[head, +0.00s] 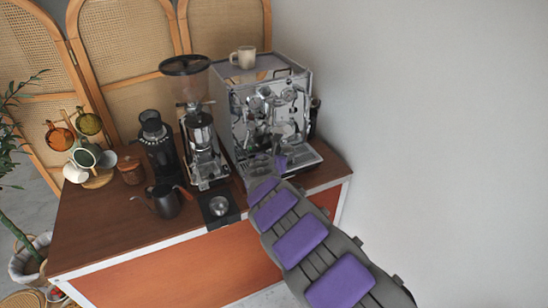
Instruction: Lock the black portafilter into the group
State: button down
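My arm with purple pads reaches in from the lower right. My gripper (268,160) is at the machine's front, low and a little left of the drip tray. Its fingers are too small and dark to tell whether they are open or shut. I cannot make out the black portafilter clearly; the arm end and dark machine parts cover that area.
A grinder (202,135) stands left of the machine, with a black grinder (157,145) beyond it. A dark kettle (165,201) and a black mat (229,217) with a round silver piece are near the front edge. A mug (246,57) sits on the machine. A wall rises at right.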

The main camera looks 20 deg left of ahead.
jog(key=shift+r+p, duration=0.4)
jog(key=shift+r, duration=0.1)
jog(key=shift+w+d+n+g+y+b, duration=0.25)
jog(key=shift+d+n+y+b, duration=0.5)
jog(key=shift+b, duration=0.75)
jog(key=shift+d+f+b, duration=0.1)
jog(key=shift+b, duration=0.2)
jog(key=shift+w+d+y+b, duration=0.2)
jog(key=shift+y+b, duration=0.15)
jog(key=shift+b, duration=0.15)
jog(key=shift+d+f+n+g+y+b, duration=0.1)
jog(key=shift+d+n+g+y+b, duration=0.25)
jog(key=shift+n+b, duration=0.25)
jog(key=shift+w+d+b, duration=0.2)
jog(key=shift+b, duration=0.25)
jog(key=shift+w+d+n+g+y+b, duration=0.2)
jog(key=shift+d+n+g+y+b, duration=0.15)
jog(key=shift+n+y+b, duration=0.25)
jog(key=shift+w+d, duration=0.1)
jog(key=shift+d, duration=0.05)
jog(key=shift+w+d+n+g+y+b, duration=0.35)
jog(key=shift+d+n+g+y+b, duration=0.1)
jog(key=shift+d+n+y+b, duration=0.15)
